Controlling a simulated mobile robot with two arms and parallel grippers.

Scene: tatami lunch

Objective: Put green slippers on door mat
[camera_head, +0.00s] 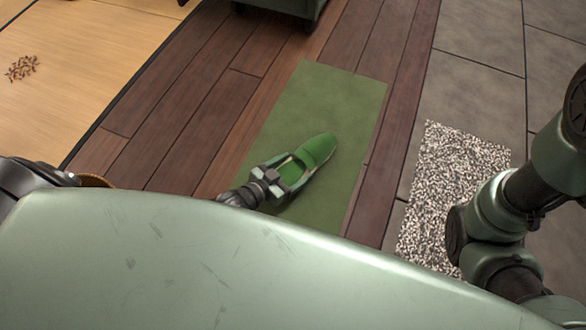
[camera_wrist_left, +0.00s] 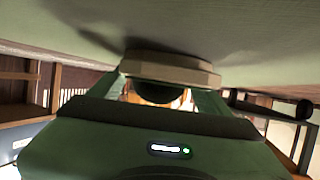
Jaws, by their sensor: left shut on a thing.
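A green slipper (camera_head: 317,147) shows in the head view over the green mat (camera_head: 335,88), its toe pointing up and to the right. My left gripper (camera_head: 298,172) is shut on its rear part, with the fingers along its sides. I cannot tell whether the slipper touches the mat. Only one slipper is in view. In the left wrist view, the gripper's body fills the lower part, and the slipper is not clearly recognisable. My right arm is at the right edge; its gripper is out of view.
A speckled grey-and-white mat (camera_head: 452,165) lies on grey stone tiles (camera_head: 480,45) at the right, partly behind my right arm. Wooden planks (camera_head: 205,120) surround the green mat. Tatami (camera_head: 85,60) is at the far left. A dark piece of furniture (camera_head: 290,8) stands at the top.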

